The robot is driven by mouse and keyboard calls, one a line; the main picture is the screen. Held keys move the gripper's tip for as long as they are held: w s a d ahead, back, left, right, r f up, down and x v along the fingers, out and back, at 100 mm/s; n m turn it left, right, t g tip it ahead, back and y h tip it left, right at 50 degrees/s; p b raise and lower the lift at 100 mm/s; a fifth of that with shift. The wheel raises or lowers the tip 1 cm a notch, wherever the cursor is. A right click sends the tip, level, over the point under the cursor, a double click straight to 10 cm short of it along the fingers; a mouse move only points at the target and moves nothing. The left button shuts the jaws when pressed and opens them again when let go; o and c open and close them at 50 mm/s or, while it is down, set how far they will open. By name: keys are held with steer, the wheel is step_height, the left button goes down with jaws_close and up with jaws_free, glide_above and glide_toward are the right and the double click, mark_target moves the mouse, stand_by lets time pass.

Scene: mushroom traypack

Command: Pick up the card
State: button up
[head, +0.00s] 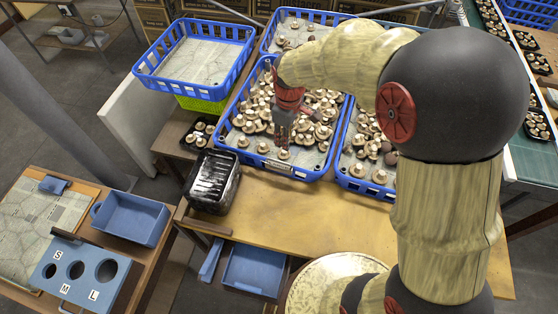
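The likely card is a flat blue plate (90,276) at the lower left, with three round holes marked S, M and L. It lies tilted on or against the side table beside a blue bin; I cannot tell what supports it. My gripper (282,144) is far from it, to the upper right. The gripper points down over the middle blue crate (262,161) of mushrooms, its fingers close to the mushrooms near the front wall. It is too small and blurred to tell whether the fingers are open or hold anything.
A black tray stack (212,182) sits left of the crate on the wooden table (270,220). The wooden table's front is clear.

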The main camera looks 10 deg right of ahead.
steer(key=n, duration=0.2)
glide_above(279, 165)
steer(key=w, duration=0.1)
step_height(279, 165, down, 5)
steer(key=shift+g, duration=0.4)
steer(key=f, duration=0.5)
steer(key=f+b, duration=0.1)
steer(key=f, duration=0.2)
steer(key=shift+s, duration=0.4)
steer(key=shift+r, duration=0.1)
steer(key=shift+c, duration=1.2)
steer(key=c, duration=0.4)
